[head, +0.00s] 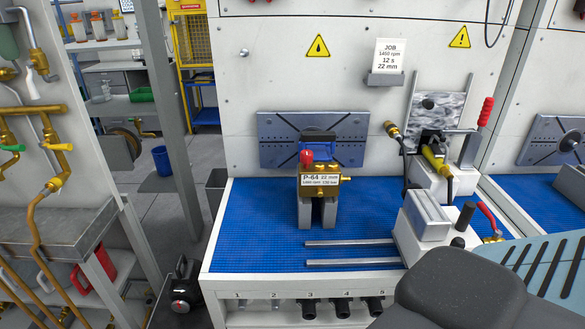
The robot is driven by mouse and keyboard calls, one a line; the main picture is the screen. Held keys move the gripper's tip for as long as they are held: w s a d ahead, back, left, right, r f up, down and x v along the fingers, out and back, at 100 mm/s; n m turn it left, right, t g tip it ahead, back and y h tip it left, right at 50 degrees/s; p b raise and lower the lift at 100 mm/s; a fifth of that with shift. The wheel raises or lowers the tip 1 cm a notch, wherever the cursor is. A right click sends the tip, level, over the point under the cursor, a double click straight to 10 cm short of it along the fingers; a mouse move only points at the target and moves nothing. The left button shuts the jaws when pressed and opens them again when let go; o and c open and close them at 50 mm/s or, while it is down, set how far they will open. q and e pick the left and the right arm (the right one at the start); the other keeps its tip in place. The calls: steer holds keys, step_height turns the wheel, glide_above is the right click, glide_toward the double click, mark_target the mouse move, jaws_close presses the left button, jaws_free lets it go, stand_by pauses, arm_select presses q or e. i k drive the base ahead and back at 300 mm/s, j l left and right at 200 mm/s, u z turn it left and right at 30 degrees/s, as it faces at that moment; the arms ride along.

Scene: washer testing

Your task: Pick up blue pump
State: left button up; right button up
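A pump with a blue body (318,150) is on the workbench in the head view. It has a black top, a red cap on its left and a brass front block. Its white label reads P-64, 22 mm. It sits raised on a grey two-legged stand (305,212), in front of a grey slotted plate (269,128). The lower back of the pump is hidden by its front block. Neither of my grippers shows in this view, and nothing is seen touching the pump.
The blue mat (250,230) is clear left of the stand. Two grey rails (350,243) lie in front. A white boxed unit (428,215) and a red-handled fixture (484,112) with brass fittings stand on the right. A job card (390,53) hangs on the back wall.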

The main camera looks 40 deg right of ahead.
mark_target(324, 177)
steer(key=i+j, duration=0.4)
steer(key=j, duration=0.15)
steer(key=z, duration=2.5)
